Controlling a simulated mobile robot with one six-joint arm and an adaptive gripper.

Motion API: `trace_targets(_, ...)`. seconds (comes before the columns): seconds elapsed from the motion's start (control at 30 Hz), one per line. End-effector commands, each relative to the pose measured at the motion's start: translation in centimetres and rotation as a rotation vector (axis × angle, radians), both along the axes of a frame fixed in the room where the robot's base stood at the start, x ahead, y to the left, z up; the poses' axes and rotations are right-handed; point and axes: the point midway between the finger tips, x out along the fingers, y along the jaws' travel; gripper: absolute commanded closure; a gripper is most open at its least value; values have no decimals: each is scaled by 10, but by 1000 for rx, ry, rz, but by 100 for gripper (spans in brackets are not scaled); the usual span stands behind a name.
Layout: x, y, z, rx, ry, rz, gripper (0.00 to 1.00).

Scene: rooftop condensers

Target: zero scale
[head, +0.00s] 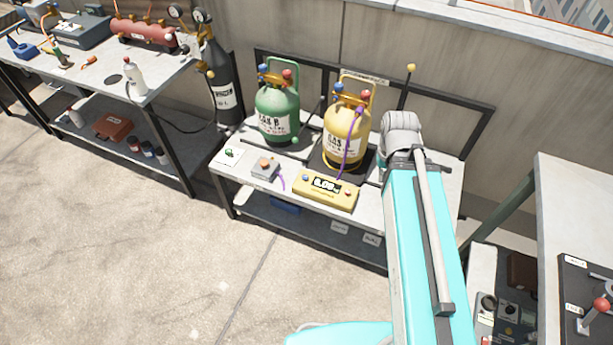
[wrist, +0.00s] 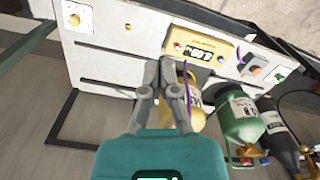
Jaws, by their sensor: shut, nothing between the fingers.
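The yellow scale readout box (head: 325,191) sits at the bench's front edge, with a lit display and small buttons either side. Its digits are too small to read surely. It also shows in the wrist view (wrist: 213,44), upside down. The dark scale platform (head: 318,165) lies behind it, under a yellow gas cylinder (head: 345,135) with a purple hose. My gripper (wrist: 160,62) is shut and empty; in the wrist view its fingertips appear just left of the readout box, and I cannot tell the gap. My arm hides the gripper in the head view.
A green cylinder (head: 277,115) stands left of the yellow one. A small grey box with an orange knob (head: 265,168) and a white card with a green button (head: 230,156) lie at the bench's left. A black cylinder (head: 220,85) stands beyond. A rail frames the back.

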Motion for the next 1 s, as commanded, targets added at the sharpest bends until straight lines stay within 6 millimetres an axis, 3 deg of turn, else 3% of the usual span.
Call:
trace_targets(0.17,3,1,-4,-5,-3,0,100)
trace_targets(0.37,18,6,-23,-41,-19,2,100)
trace_targets(0.73,80,38,-88,-188,-109,15,100)
trace_targets(1.0,129,72,-135,-298,-206,28,100)
